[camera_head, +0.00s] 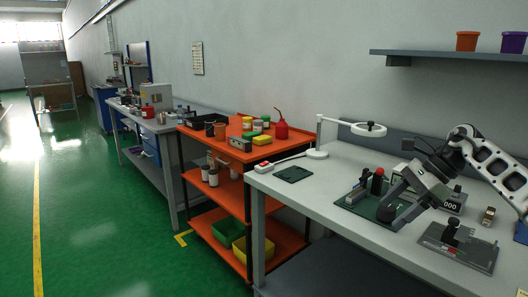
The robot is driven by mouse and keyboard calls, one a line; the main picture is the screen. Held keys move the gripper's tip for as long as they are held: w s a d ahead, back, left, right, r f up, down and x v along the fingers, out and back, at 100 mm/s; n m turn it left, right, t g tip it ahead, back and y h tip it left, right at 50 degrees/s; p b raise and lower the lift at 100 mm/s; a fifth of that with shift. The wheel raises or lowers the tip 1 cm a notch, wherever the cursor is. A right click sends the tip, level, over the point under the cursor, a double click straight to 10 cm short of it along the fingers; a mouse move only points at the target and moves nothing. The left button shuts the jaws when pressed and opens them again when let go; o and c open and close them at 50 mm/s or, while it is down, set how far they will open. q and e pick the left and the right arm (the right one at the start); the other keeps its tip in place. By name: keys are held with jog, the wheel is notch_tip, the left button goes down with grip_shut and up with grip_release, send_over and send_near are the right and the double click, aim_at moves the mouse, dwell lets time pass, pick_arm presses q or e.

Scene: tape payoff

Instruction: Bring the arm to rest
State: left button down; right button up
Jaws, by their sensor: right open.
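My right arm (498,168) comes in from the right edge over the grey-white workbench (330,205). My right gripper (393,210) points down and to the left, open, over or beside a dark green mat with a small device (356,194) that has a red-topped black post (377,182). I cannot tell whether the fingers touch anything. The gripper hides part of the mat and of the things behind it. My left gripper is not in view.
A grey plate with a black knob (451,232) lies right of the gripper, near a counter reading 000 (450,205). A magnifier lamp (368,129) stands behind. A dark pad (293,174) lies left. An orange cart (228,185) stands beside the bench. A wall shelf (450,54) holds pots.

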jog(key=s+a+f+m+t+y, duration=0.2)
jog(key=a+f+m+y, duration=0.15)
jog(key=a, duration=0.45)
jog(key=s+a+f+m+t+y, duration=0.25)
jog(key=a+f+m, duration=0.2)
jog(key=a, duration=0.45)
jog(key=s+a+f+m+t+y, duration=0.1)
jog(key=s+a+f+m+y, duration=0.15)
jog(key=a+m+y, duration=0.4)
jog(key=s+d+f+n+t+h, duration=0.1)
jog(key=s+f+n+h, duration=0.4)
jog(key=n, duration=0.7)
jog(key=s+d+f+n+t+h, duration=0.1)
jog(key=s+d+f+n+h, duration=0.3)
jog(key=s+n, duration=0.6)
jog(key=s+d+f+n+t+h, duration=0.2)
jog(key=s+f+n+h, duration=0.5)
jog(key=n, duration=0.7)
jog(key=shift+s+d, duration=0.2)
jog(key=shift+s, duration=0.25)
jog(key=shift+f, duration=0.15)
